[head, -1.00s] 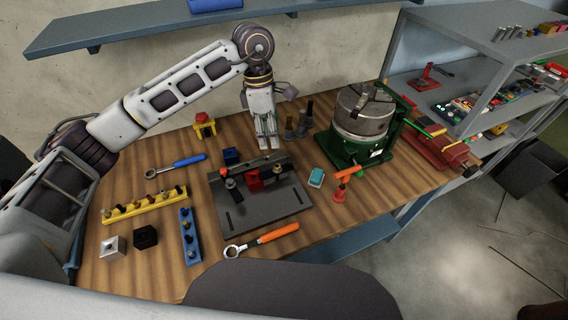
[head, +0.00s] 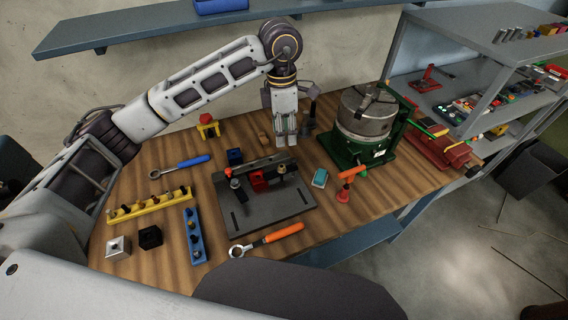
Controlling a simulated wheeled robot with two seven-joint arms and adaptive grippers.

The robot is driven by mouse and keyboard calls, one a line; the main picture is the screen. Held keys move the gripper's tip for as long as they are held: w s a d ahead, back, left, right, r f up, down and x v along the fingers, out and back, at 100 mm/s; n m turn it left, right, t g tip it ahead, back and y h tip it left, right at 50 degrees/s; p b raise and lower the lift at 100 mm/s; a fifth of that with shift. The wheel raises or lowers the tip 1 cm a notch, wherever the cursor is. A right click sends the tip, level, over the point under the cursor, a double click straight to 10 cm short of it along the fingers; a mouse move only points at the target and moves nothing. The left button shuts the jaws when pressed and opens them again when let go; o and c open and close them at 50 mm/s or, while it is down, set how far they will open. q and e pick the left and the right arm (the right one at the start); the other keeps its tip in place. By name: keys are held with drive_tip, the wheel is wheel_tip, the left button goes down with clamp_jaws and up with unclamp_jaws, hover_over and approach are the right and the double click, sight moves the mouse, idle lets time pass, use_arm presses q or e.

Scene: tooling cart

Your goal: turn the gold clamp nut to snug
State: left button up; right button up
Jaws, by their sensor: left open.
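A dark fixture plate (head: 266,216) lies on the wooden bench. A clamp bar with a red block (head: 258,185) crosses its back part. Small clamp hardware (head: 281,170) sits at the right end of the bar, but I cannot clearly make out the gold nut at this size. My left gripper (head: 287,143) points down just behind the right end of the fixture, apart from it. It is open, with nothing visible between its fingers. My right gripper is out of view.
An orange-handled wrench (head: 268,241) lies in front of the fixture; a blue-handled wrench (head: 182,164) lies behind left. A yellow strip (head: 150,205) lies left.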

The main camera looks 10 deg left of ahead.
sight(282, 166)
use_arm(q)
drive_tip(key=shift+w+a+n, duration=0.1)
drive_tip(key=shift+n, duration=0.2)
drive_tip(key=shift+a+n, duration=0.3)
drive_tip(key=shift+n, duration=1.1)
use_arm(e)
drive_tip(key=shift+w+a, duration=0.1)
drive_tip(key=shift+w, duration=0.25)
use_arm(q)
drive_tip(key=shift+f, duration=0.1)
drive_tip(key=shift+f+p, duration=1.15)
drive_tip(key=shift+f, duration=5.65)
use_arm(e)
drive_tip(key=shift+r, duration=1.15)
use_arm(q)
clamp_jaws()
